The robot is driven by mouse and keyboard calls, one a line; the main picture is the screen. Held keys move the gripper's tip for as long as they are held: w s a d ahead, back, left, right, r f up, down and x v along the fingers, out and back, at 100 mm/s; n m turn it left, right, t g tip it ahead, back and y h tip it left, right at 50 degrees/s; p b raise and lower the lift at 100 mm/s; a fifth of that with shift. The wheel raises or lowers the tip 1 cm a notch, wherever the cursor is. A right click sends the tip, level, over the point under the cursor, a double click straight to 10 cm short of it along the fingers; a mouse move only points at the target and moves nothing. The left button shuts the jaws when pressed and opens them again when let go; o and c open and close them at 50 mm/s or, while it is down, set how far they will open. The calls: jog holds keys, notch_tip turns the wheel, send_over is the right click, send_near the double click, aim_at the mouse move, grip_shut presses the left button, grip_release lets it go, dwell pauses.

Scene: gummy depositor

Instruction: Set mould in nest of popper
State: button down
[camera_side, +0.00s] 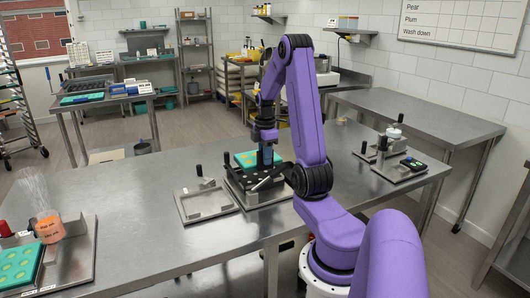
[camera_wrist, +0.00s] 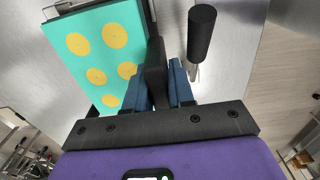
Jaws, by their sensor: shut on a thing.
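The teal mould (camera_side: 243,158) with round yellow gummies shows behind my gripper in the side view. It fills the upper left of the wrist view (camera_wrist: 97,52). My gripper (camera_side: 266,157) points down with its blue fingers (camera_wrist: 162,88) shut on a dark upright part at the mould's edge. The popper (camera_side: 258,190) is a metal base with a dark nest, beneath and in front of the mould. A black lever grip (camera_wrist: 201,34) stands just right of my fingers in the wrist view. I cannot tell whether the mould touches the nest; my gripper and arm hide part of it.
A metal tray fixture (camera_side: 207,204) with a black-topped post stands left of the popper. Another teal mould (camera_side: 20,265) lies at the far left by an orange-filled hopper (camera_side: 49,228). A fixture with a black handle (camera_side: 399,170) stands at right. The bench's left middle is clear.

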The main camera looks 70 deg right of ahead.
aim_at(265, 169)
jog(key=shift+f, duration=2.2)
jog(key=shift+f, duration=0.35)
jog(key=shift+f, duration=0.45)
jog(key=c, duration=0.9)
grip_release()
jog(key=shift+r, duration=0.1)
notch_tip(265, 169, up, 17)
jog(key=shift+r, duration=0.15)
